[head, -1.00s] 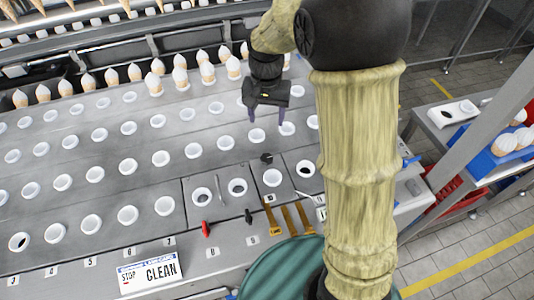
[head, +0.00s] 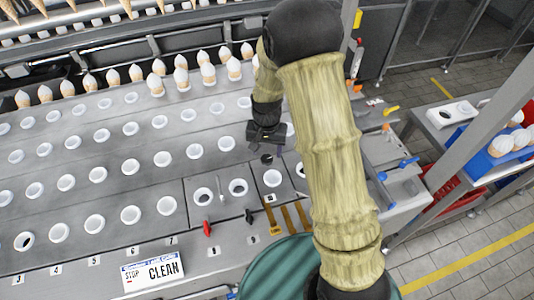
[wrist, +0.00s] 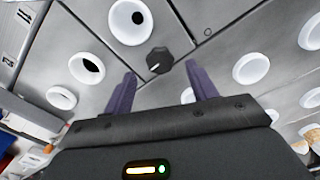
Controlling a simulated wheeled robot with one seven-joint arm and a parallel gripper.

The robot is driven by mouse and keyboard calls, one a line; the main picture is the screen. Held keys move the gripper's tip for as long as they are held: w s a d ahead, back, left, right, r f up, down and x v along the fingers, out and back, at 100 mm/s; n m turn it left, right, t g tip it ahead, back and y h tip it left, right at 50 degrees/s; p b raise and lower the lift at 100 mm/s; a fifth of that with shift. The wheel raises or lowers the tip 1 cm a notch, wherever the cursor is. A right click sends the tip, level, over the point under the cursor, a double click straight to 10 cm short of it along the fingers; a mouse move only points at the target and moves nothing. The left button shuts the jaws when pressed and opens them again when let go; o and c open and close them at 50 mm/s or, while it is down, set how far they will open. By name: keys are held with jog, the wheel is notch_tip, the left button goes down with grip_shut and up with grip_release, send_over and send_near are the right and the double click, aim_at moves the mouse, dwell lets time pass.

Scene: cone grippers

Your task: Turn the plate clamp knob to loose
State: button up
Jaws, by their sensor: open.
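A small round black knob (head: 267,159) sits on the grey metal deck among white-rimmed holes, at a corner of the deck plates. In the wrist view the knob (wrist: 159,60) shows a short white pointer mark aimed toward the lower left. My gripper (head: 265,149) is right above and behind it in the head view. In the wrist view my gripper (wrist: 160,78) has its two purple fingers spread, with the knob framed beyond and between the tips. I see no contact. Any label for the knob's settings is not readable.
A red lever (head: 207,229) and a black lever (head: 249,216) stand at the deck's front. Brass strips (head: 288,218) lie right of them. Rows of white-tipped cones (head: 181,78) line the back.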

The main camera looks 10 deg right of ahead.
aim_at(267, 159)
jog(key=shift+f, duration=1.75)
jog(key=c, duration=1)
